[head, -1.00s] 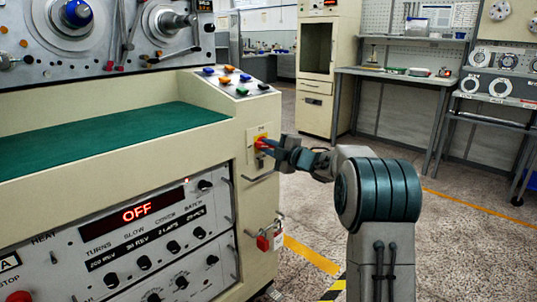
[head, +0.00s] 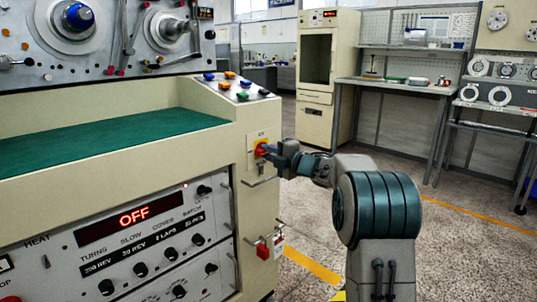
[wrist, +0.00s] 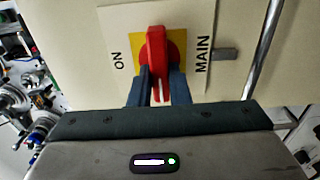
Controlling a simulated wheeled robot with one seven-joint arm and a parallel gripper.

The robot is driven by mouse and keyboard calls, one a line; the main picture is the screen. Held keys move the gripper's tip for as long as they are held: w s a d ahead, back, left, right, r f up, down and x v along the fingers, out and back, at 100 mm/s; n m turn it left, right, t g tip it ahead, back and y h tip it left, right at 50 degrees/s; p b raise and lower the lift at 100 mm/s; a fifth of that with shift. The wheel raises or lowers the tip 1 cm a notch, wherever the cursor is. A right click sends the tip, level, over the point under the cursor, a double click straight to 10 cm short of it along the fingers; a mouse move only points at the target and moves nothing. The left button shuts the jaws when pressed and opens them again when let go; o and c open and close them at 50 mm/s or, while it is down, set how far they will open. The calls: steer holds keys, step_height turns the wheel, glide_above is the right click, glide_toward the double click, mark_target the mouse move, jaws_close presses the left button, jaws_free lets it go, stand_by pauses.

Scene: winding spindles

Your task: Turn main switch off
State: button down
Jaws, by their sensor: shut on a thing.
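The main switch has a red handle (wrist: 157,48) on a yellow square, set in a pale plate (wrist: 118,25) lettered ON and MAIN. In the wrist view the handle stands upright in the picture, with ON to its left and MAIN to its right. It also shows in the head view as a small red knob (head: 262,149) on the end face of the cream machine. My gripper (wrist: 161,73) is shut on the handle, one dark finger on each side. It reaches the switch from the right in the head view (head: 271,151). The fingers hide the handle's lower sides.
A metal bar handle (head: 261,182) sticks out just below the switch, and a red padlock (head: 262,250) hangs lower down. Coloured buttons (head: 240,86) line the top. Open floor lies right of my arm.

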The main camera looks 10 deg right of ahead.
steer(key=c, duration=1.4)
jaws_free()
steer(key=shift+a+f, duration=0.1)
steer(key=shift+o, duration=0.2)
steer(key=p+v, duration=0.3)
steer(key=v, duration=1.1)
